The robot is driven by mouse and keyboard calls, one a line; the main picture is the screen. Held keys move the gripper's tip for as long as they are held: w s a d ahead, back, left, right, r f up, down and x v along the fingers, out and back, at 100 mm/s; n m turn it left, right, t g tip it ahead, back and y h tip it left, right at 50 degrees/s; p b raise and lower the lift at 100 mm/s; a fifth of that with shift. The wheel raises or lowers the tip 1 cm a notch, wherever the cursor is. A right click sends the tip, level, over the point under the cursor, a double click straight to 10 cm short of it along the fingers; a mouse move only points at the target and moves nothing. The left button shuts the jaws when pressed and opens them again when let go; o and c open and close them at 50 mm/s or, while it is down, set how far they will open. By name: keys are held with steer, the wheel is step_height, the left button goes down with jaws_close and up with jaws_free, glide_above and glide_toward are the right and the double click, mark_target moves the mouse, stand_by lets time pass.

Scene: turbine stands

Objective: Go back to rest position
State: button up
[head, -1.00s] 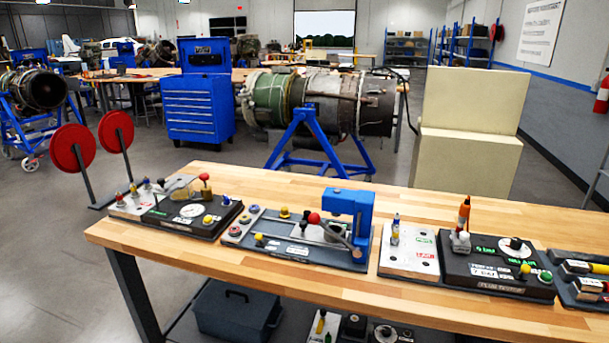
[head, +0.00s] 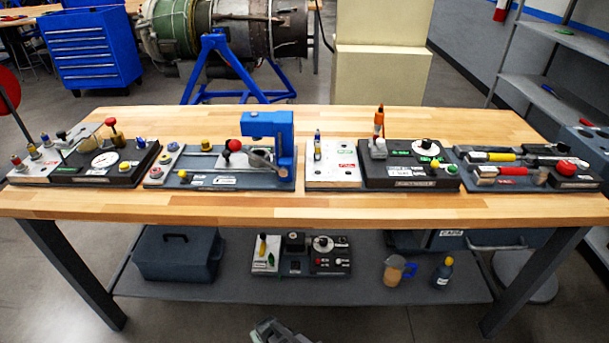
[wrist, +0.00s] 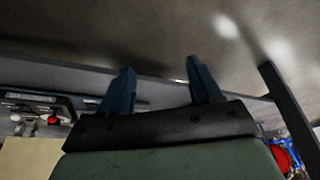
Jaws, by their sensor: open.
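My gripper (wrist: 160,85) shows in the wrist view with its two dark blue fingers apart and nothing between them. In the head view a grey piece of my arm (head: 275,332) shows at the bottom edge, in front of the bench and apart from it. The wooden workbench (head: 330,204) spans the head view. On it stand, left to right, a black gauge panel (head: 105,168), a station with a blue press (head: 268,126), a black panel with a dial (head: 410,165) and a tool tray with red and yellow handles (head: 520,170).
The lower shelf (head: 370,287) holds a dark toolbox (head: 178,255), a small control panel (head: 300,255), a jug (head: 397,272) and a bottle (head: 442,273). Grey shelving (head: 560,95) stands at right. An engine on a blue stand (head: 225,75) is behind the bench. The floor in front looks clear.

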steer(key=s+d+m+g+h, duration=0.15)
steer(key=s+d, duration=0.35)
steer(key=d, duration=0.6)
steer(key=s+d+m+g+h, duration=0.1)
steer(key=s+d+m+g, duration=0.3)
steer(key=d, duration=0.7)
steer(key=s+d+r+g, duration=0.2)
steer(key=s+d, duration=0.3)
steer(key=s, duration=0.3)
steer(key=s+d+r+m+g, duration=0.1)
steer(key=s+d+r+g, duration=0.1)
steer(key=s+d, duration=0.3)
steer(key=s+g, duration=0.1)
steer(key=s, duration=0.2)
steer(key=shift+d, duration=0.4)
